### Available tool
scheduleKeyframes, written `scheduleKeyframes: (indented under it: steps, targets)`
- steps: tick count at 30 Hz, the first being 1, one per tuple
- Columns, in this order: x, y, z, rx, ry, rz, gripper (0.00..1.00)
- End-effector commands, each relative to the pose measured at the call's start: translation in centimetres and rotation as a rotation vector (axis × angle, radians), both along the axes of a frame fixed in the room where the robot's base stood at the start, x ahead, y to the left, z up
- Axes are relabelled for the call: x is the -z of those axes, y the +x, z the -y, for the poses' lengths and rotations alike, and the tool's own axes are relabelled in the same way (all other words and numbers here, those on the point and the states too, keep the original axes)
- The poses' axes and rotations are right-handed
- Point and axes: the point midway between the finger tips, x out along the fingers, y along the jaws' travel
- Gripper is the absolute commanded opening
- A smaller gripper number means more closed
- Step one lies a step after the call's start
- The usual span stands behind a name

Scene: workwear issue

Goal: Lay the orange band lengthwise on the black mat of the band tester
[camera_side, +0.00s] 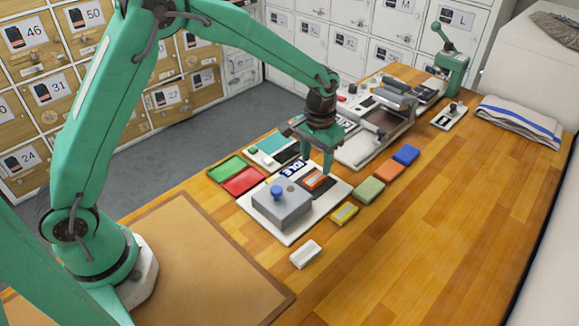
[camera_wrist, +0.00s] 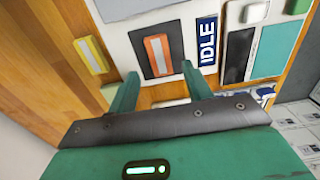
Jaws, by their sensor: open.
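The orange band (camera_wrist: 151,60) with a pale stripe lies on the black mat (camera_wrist: 137,42) of the band tester, its long side along the mat's long side in the wrist view. In the side view the band (camera_side: 314,184) is partly hidden by my gripper (camera_side: 318,165). The tester's white base (camera_side: 290,236) carries a grey box with a blue knob and a display reading IDLE (camera_wrist: 207,42). My gripper (camera_wrist: 160,88) is open and empty, fingertips spread on either side of the band's line, above the mat's near end.
A yellow band (camera_side: 344,213), a white block (camera_side: 305,253), a green block (camera_side: 369,190), an orange block (camera_side: 389,170) and a blue block (camera_side: 406,154) line the tester's right. Red (camera_side: 243,181) and green trays lie left.

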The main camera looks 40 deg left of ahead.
Motion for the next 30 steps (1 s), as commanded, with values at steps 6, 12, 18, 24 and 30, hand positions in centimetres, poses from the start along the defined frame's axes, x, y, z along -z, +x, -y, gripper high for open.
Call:
scheduleKeyframes:
  steps: [6, 12, 18, 24, 30]
  targets:
    - [-3.8, 0.1, 0.0, 0.0, -0.001, 0.004, 0.5]
    - [-6.2, 0.1, 0.0, 0.0, -0.001, 0.003, 0.5]
    - [-7.3, 0.0, 0.0, 0.0, 0.0, 0.001, 0.5]
    - [-7.4, 0.0, 0.0, 0.0, 0.0, 0.0, 0.5]
    - [-7.4, 0.0, 0.0, 0.0, 0.0, 0.0, 0.5]
